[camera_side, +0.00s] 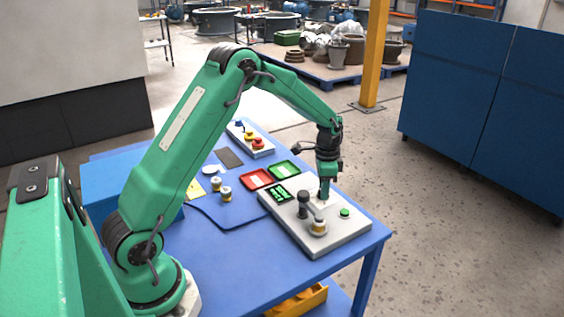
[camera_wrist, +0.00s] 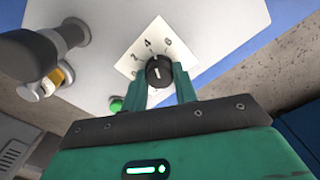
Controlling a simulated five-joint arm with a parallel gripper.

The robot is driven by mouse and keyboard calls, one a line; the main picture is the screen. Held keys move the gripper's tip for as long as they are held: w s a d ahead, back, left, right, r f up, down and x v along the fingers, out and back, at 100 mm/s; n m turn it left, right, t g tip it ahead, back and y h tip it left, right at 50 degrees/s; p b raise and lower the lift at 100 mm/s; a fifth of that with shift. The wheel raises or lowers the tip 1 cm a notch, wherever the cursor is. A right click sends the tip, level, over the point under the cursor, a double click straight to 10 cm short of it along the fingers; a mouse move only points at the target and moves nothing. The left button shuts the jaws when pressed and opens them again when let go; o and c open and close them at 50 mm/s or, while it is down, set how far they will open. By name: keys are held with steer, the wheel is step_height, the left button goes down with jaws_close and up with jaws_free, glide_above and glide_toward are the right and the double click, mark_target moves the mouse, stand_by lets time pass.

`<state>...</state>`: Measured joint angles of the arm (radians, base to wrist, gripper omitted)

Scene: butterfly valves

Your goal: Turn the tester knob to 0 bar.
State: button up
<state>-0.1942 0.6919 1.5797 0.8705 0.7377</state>
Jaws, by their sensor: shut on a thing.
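The tester knob (camera_wrist: 158,71) is round and black with a light pointer mark; I cannot tell its exact setting. It sits on a white dial plate (camera_wrist: 128,66) with printed numbers, 4 among them. My gripper (camera_wrist: 161,74) is shut on the knob, with one green finger on each side. In the side view my gripper (camera_side: 324,195) points down onto the tester (camera_side: 335,240), a light grey box, and hides the knob. The tester has a green-lit display (camera_side: 281,193), whose reading is too small to tell.
A valve with a brass-coloured part (camera_side: 318,227) and a dark clamp post (camera_side: 303,203) stand left of my gripper on the tester. A green button (camera_side: 345,212) is to the right. Red (camera_side: 257,179) and green (camera_side: 284,169) trays lie behind on the blue table (camera_side: 215,262).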

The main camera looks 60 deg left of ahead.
steer(key=n, duration=0.4)
steer(key=shift+r+n, duration=0.1)
steer(key=shift+n, duration=0.2)
steer(key=n, duration=0.4)
steer(key=shift+n, duration=0.3)
steer(key=n, duration=0.4)
steer(key=shift+n, duration=2.1)
steer(key=o, duration=1)
steer(key=shift+c, duration=0.2)
